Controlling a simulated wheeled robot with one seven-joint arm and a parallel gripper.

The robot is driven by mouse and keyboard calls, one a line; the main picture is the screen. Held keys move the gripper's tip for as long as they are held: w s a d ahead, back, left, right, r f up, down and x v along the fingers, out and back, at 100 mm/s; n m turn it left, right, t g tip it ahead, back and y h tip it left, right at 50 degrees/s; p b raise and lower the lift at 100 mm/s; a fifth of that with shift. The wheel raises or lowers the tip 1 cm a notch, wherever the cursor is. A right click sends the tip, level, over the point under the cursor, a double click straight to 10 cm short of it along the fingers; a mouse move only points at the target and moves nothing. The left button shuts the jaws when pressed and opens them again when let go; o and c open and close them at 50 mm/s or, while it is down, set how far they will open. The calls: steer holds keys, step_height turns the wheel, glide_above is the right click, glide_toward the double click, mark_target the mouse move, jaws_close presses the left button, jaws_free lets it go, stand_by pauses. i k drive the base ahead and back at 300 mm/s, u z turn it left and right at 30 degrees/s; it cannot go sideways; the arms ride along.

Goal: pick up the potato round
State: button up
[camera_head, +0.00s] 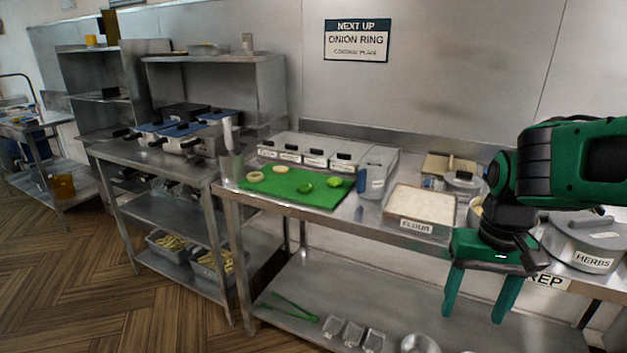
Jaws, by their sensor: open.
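A green board (290,197) lies on the steel prep table. Two pale round slices lie on its left part: one slice (255,176) nearer the left edge and one slice (281,169) a little further back. Either could be the potato round; at this size I cannot tell which. Two green pieces, a left one (305,187) and a right one (334,182), lie further right on the board. My gripper (473,316) is open and empty, fingers pointing down, in front of the table's right part, well right of the board and apart from it.
A flour tray (422,208) and a grey upright container (376,172) stand between the board and my gripper. Lidded bins (315,150) line the back. A herbs pot (585,243) is at right. Green tongs (289,311) lie on the lower shelf. Fryers (183,135) stand left.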

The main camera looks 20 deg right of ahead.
mark_target(280, 170)
steer(key=k, duration=0.6)
steer(key=u, duration=0.55)
steer(key=i, duration=1.65)
steer(key=z, duration=0.85)
steer(key=i, duration=0.65)
steer(key=u, duration=0.05)
